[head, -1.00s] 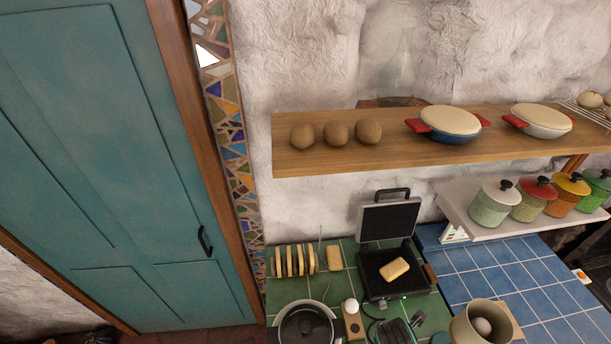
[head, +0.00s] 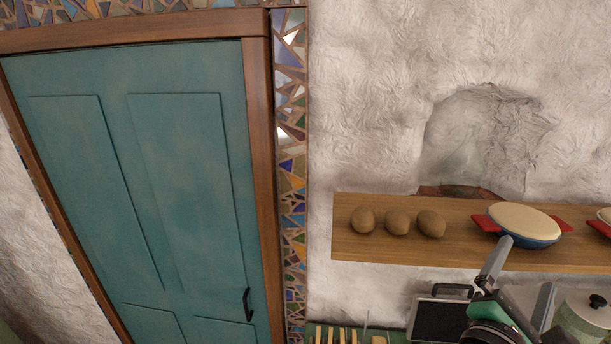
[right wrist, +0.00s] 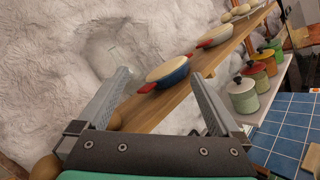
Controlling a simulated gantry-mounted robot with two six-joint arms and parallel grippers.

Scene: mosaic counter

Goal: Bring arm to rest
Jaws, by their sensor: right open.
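My right gripper (head: 527,262) is at the lower right of the head view, fingers pointing up in front of the wooden shelf. Its two fingers are spread apart with nothing between them. In the right wrist view, the open gripper (right wrist: 160,73) shows the shelf and a blue pot beyond its fingers. My left gripper is not in view.
The wooden shelf (head: 390,250) holds several brown round items (head: 397,222) and a blue pot with red handles (head: 527,236). The grill's raised lid (head: 437,318) stands below it. Lidded jars (right wrist: 243,96) and blue tiles (right wrist: 284,130) lie to the right.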

